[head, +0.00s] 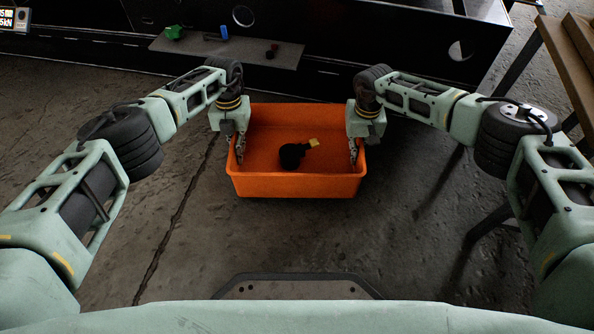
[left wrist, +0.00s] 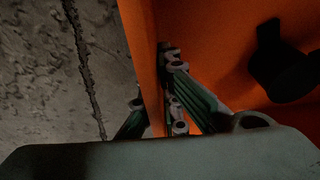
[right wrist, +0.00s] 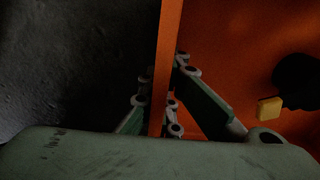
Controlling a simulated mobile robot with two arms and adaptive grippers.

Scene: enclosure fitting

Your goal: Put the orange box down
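The orange box (head: 296,187) is an open-topped bin in the middle of the head view, level and upright. A black rounded object with a yellow end (head: 292,155) lies inside it. My left gripper (head: 239,150) has its fingers on both sides of the box's left wall, which also shows in the left wrist view (left wrist: 138,45). My right gripper (head: 353,150) straddles the right wall in the same way, seen in the right wrist view (right wrist: 169,45). Both look closed on the walls. The box's underside is hidden, so I cannot tell whether it touches the floor.
A dark bench (head: 340,60) stands behind the box. A table with a wooden top (head: 565,70) is at the right. The concrete floor (head: 190,240) around and in front of the box is clear.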

